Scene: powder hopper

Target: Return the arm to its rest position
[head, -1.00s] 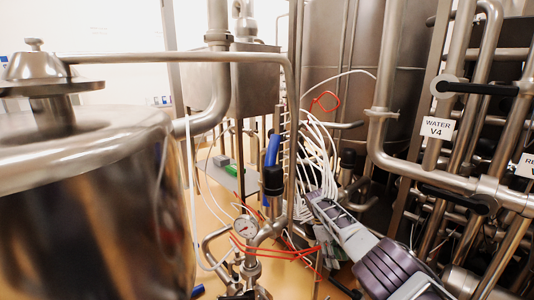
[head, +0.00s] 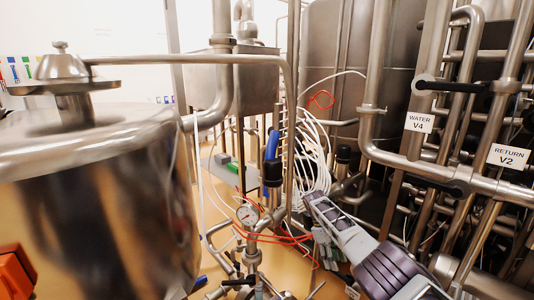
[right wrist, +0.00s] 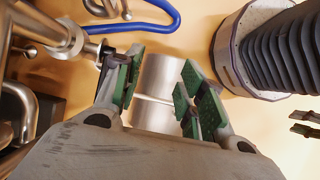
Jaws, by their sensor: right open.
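My right arm (head: 375,265) comes in from the lower right of the head view and reaches up toward the pipes near the middle. Its gripper is hard to make out there. In the right wrist view my right gripper (right wrist: 160,70) is open, its green-padded fingers spread with nothing held. A shiny metal cylinder (right wrist: 155,92) shows beyond the gap between the fingers. I cannot tell how far away it is. My left gripper is not in view.
A large steel tank (head: 110,200) fills the left. Pipes with tags WATER V4 (head: 419,122) and RETURN V2 (head: 508,156) stand at right. A blue hose (right wrist: 150,27) lies on the floor.

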